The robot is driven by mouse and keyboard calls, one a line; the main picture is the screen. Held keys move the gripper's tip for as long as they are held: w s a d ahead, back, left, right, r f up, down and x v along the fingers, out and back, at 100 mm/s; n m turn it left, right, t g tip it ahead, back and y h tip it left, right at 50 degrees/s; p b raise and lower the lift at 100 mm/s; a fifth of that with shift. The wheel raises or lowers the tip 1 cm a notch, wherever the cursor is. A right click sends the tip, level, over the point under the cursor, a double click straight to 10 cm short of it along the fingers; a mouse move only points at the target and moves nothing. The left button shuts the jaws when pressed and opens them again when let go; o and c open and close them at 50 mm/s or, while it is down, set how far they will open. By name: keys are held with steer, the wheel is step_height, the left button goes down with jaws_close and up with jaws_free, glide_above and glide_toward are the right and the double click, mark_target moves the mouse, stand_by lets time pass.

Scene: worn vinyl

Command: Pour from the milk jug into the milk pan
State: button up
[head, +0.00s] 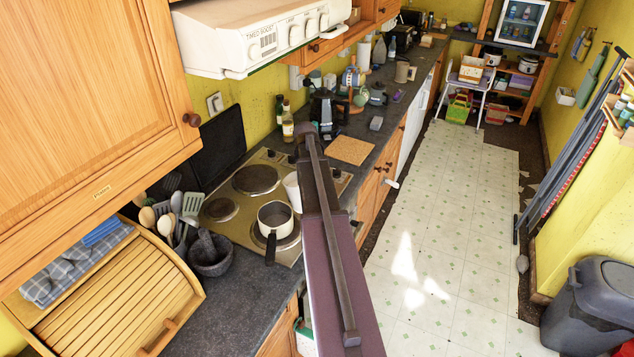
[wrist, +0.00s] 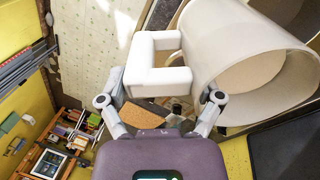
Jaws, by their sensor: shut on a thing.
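The milk pan (head: 275,217), pale with a dark handle, sits on the front burner of the hob. The white milk jug (head: 291,191) shows just behind and right of the pan, partly hidden by my arm. In the wrist view the jug (wrist: 215,55) fills the upper right, its round mouth facing right and a tan surface showing inside. My gripper (wrist: 158,85) is shut on the jug's squared white handle. In the head view my arm hides the gripper. I see no stream from the jug, and cannot tell its exact tilt or height.
A dark mortar with pestle (head: 209,256) and a utensil holder stand left of the hob (head: 225,225), near the bread bin (head: 110,295). Bottles (head: 287,127), a moka pot and a cork board (head: 350,150) lie beyond. The cooker hood (head: 255,38) overhangs; the floor right is clear.

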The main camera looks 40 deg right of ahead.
steer(key=shift+b+x, duration=0.75)
steer(key=shift+x, duration=0.25)
steer(key=shift+w+a+r+p, duration=0.2)
steer(key=shift+w+r+p, duration=0.05)
steer(key=shift+r+p, duration=0.3)
steer(key=shift+w+a+r+g+h+p, duration=0.1)
steer(key=shift+r+g+h+p, duration=0.15)
steer(key=shift+r+g+h, duration=0.35)
steer(key=shift+w+a+r+g+h+p, duration=0.1)
steer(key=shift+r+g+h+p, duration=0.1)
steer(key=shift+r+g+h, duration=0.4)
steer(key=shift+s+r, duration=0.1)
steer(key=shift+d+f+b, duration=0.1)
steer(key=shift+f+b, duration=0.65)
steer(key=shift+w+a+r+g+h+b, duration=0.5)
steer(key=shift+g+h+b, duration=0.15)
steer(key=shift+h, duration=0.25)
